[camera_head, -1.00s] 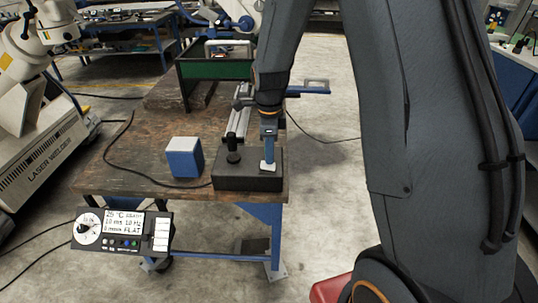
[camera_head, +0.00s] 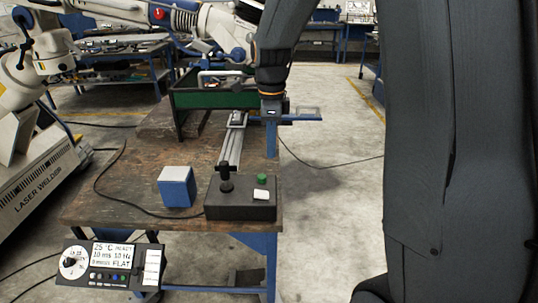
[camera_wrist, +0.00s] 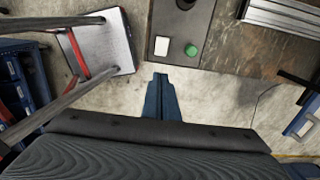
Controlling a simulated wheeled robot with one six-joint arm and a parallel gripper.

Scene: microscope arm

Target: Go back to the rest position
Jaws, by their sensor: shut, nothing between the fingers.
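My gripper (camera_head: 271,140) hangs from the wrist above the right edge of the workbench (camera_head: 120,190), its blue fingers pointing down. In the wrist view my gripper (camera_wrist: 161,95) shows its fingers together with nothing between them, beside the dark control box. The control box (camera_head: 225,212) sits on the bench's front right corner. It carries a black knob (camera_head: 226,180), a green button (camera_head: 262,180) and a white button (camera_head: 261,194). The green button (camera_wrist: 192,50) and the white button (camera_wrist: 162,46) also show in the wrist view, clear of my fingers.
A blue and white block (camera_head: 176,187) stands left of the control box. A green bin (camera_head: 210,98) and a metal rail (camera_head: 232,148) lie behind. A display panel (camera_head: 110,262) hangs at the bench's front. A laser welder (camera_head: 35,185) stands left. Floor to the right is open.

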